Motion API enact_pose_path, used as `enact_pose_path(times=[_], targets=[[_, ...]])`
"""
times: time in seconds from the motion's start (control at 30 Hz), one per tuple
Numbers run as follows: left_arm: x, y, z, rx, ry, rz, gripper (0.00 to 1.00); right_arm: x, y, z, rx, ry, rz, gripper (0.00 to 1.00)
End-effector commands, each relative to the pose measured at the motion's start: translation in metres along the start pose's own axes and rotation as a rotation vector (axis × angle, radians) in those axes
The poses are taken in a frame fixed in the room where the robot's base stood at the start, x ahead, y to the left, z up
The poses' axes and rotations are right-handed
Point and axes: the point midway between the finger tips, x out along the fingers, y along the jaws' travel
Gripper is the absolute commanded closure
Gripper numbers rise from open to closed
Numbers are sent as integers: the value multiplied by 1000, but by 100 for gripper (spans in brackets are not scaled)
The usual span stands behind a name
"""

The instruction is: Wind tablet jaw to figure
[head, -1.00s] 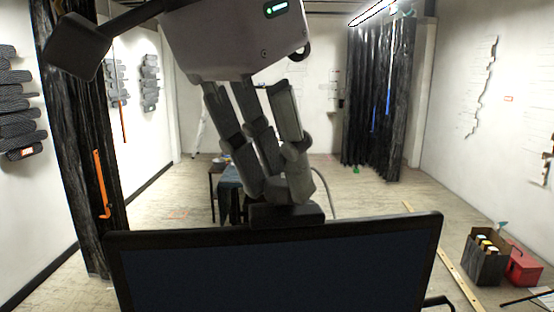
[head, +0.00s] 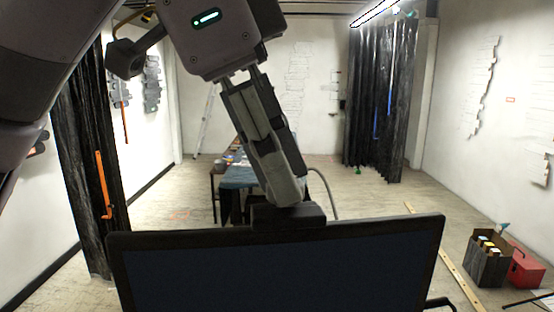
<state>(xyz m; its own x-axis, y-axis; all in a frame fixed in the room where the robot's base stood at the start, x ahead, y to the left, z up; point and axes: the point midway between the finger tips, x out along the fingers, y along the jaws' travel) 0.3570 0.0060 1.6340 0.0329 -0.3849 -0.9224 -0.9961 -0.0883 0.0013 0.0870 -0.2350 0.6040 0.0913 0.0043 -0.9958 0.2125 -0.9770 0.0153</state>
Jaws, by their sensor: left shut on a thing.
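A dark tablet (head: 275,268) stands across the bottom of the head view, its screen blank. A black tablet jaw (head: 288,216) sits at the middle of its top edge. My left gripper (head: 284,192) reaches down from above and is shut on the jaw, its fingers close together and hiding part of it. No figure or scale can be read on the tablet or jaw. My right gripper is not in view.
A table with a blue cloth (head: 238,177) stands behind the gripper. A dark box (head: 487,258) with bottles and a red case (head: 526,268) are on the floor at right. Black curtains (head: 376,110) hang at the back.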

Motion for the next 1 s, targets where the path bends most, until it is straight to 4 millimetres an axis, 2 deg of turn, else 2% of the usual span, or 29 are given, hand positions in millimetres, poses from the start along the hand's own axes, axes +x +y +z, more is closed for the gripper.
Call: enact_pose_path(times=[0.6, 1.0], targets=[[0, -5, -1, 505, -3, 210, 100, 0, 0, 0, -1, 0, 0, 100], [1, -6, -2, 678, -3, 282, 100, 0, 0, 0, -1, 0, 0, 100]])
